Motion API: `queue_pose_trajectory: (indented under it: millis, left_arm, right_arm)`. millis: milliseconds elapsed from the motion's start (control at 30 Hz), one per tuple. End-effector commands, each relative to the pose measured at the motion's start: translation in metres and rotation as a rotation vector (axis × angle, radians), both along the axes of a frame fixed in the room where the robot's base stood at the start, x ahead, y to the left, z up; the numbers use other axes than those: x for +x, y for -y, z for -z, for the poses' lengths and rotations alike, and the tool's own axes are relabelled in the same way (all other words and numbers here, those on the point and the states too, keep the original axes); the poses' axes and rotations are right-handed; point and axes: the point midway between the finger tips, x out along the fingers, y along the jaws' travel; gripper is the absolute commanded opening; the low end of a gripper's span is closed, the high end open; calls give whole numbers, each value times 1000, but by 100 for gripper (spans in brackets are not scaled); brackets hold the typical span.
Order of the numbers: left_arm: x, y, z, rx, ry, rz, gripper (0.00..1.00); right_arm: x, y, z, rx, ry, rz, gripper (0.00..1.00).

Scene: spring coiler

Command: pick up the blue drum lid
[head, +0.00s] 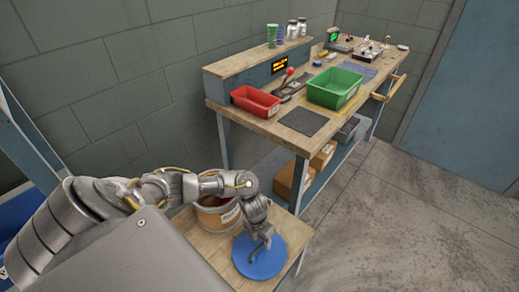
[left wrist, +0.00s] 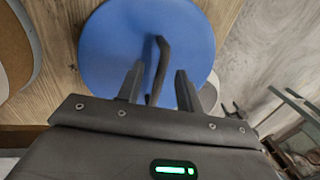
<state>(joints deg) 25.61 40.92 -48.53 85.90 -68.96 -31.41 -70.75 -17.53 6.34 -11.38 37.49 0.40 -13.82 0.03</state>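The blue drum lid (head: 258,262) lies on a low wooden table, beside the drum (head: 212,222). In the left wrist view the lid (left wrist: 110,45) fills the upper middle, with a dark bar handle (left wrist: 163,47) standing on it. My left gripper (head: 260,238) is over the lid, pointing down. In the left wrist view its two fingers (left wrist: 159,68) are apart, one on each side of the handle, with gaps visible between them and the handle. Contact cannot be seen. My right gripper is not in view.
The low table's bare wood (head: 213,247) surrounds the lid, which reaches near its right edge. The drum is open, with reddish-brown contents. A long workbench (head: 235,106) behind carries a red bin (head: 256,101) and a green bin (head: 335,88). The floor at right is clear.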

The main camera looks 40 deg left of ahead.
Motion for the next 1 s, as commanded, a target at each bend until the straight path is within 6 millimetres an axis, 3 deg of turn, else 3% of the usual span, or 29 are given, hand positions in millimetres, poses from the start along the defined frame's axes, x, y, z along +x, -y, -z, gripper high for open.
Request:
queue_pose_trajectory:
  millis: [267,533,1000]
  left_arm:
    - [0,0,3,1,0,0,36]
    - [0,0,3,1,0,0,1]
    - [0,0,3,1,0,0,0]
  right_arm:
    - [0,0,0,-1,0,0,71]
    - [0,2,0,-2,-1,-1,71]
    - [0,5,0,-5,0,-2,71]
